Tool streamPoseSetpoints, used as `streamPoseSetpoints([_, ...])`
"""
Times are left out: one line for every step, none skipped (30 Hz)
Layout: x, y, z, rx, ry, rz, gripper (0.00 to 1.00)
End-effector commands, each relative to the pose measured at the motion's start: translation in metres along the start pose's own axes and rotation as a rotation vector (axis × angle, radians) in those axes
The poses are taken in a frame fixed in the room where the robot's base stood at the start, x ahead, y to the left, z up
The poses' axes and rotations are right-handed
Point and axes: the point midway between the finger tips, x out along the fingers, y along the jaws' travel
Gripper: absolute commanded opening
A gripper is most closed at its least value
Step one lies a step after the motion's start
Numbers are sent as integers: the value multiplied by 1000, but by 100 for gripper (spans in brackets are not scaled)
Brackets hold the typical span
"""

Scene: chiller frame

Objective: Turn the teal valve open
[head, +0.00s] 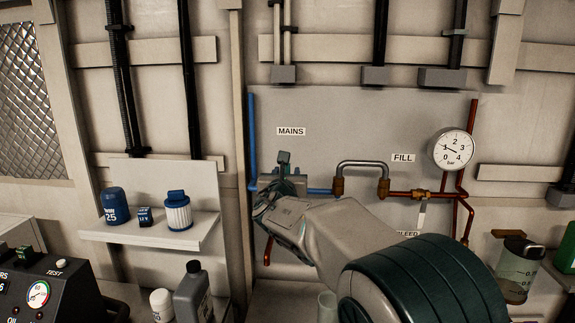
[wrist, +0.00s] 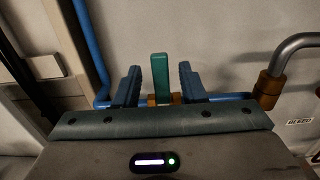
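The teal valve handle (wrist: 160,80) stands upright in the wrist view, on a brass-coloured body on the blue pipe. In the head view, its teal top (head: 284,157) shows under the MAINS label, and my arm hides most of the valve. My gripper (wrist: 160,69) is open, with one blue finger on each side of the handle. A gap shows between the handle and each finger, so neither seems to touch it. My gripper also shows in the head view (head: 282,183), at the valve.
A bent grey hose (head: 362,164) and copper pipes with a pressure gauge (head: 453,149) are right of the valve. A white shelf (head: 160,236) with a blue canister (head: 114,206) and a filter (head: 177,212) is at left. Bottles (head: 193,295) stand below it.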

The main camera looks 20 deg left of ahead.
Motion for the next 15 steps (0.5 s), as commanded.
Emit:
streamPoseSetpoints([8,-1,2,-1,0,-2,37])
streamPoseSetpoints([12,-1,2,0,1,-2,37])
streamPoseSetpoints([16,-1,2,0,1,-2,37])
streamPoseSetpoints([20,-1,2,1,0,-2,37])
streamPoseSetpoints([22,-1,1,0,1,-2,37])
streamPoseSetpoints([25,-1,1,0,1,-2,37])
streamPoseSetpoints([27,-1,1,0,0,-2,37])
streamPoseSetpoints([29,-1,1,0,-1,-2,37])
streamPoseSetpoints([30,-1,1,0,0,-2,37])
streamPoseSetpoints([31,-1,0,0,0,-2,37])
streamPoseSetpoints([32,-1,0,0,0,-1,37])
streamPoseSetpoints([33,-1,0,0,0,-1,37])
streamPoseSetpoints([33,-1,0,0,0,-1,37])
streamPoseSetpoints([33,-1,0,0,0,-1,37])
streamPoseSetpoints([33,-1,0,0,0,-1,37])
